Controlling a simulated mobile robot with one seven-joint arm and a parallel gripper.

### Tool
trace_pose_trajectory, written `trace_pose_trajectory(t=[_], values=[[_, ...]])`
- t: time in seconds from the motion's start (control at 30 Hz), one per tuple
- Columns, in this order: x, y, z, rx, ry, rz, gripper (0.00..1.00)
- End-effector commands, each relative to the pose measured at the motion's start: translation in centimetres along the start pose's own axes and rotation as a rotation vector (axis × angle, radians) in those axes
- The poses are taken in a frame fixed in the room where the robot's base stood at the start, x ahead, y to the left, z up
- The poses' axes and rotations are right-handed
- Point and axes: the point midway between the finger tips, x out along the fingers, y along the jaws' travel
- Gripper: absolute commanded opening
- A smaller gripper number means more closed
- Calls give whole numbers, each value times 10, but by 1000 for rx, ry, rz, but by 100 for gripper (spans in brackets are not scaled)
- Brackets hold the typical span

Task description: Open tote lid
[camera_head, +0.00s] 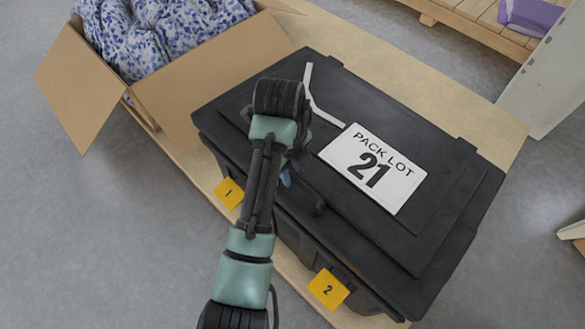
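A black tote (335,245) stands on a light wooden surface. Its black lid (440,215) lies flat over it and looks shut. The lid bears a white label (372,168) reading "PACK LOT 21". A yellow tag marked 1 (228,193) and a yellow tag marked 2 (328,289) are on the tote's near side. My arm reaches up from the bottom over the lid's near left edge. My gripper is mostly hidden behind my arm's end; a small blue part shows near the front edge. I cannot tell whether its fingers are open or touch the lid.
An open cardboard box (205,60) with blue-and-white patterned fabric (150,35) stands close to the tote's left. A white panel (545,80) stands at the right. A wooden pallet (470,22) holding a purple item (533,15) is at the back. Grey floor in front is clear.

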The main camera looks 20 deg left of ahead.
Motion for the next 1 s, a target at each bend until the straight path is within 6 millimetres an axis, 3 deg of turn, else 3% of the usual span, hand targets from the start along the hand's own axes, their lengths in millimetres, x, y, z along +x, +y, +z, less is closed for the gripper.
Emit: trace_pose_trajectory(t=[0.03,0.17,1.0], values=[[0,0,0,0,0,0,24],[0,-1,0,0,-1,-2,0],[-2,-4,-1,7,-3,-12,0]])
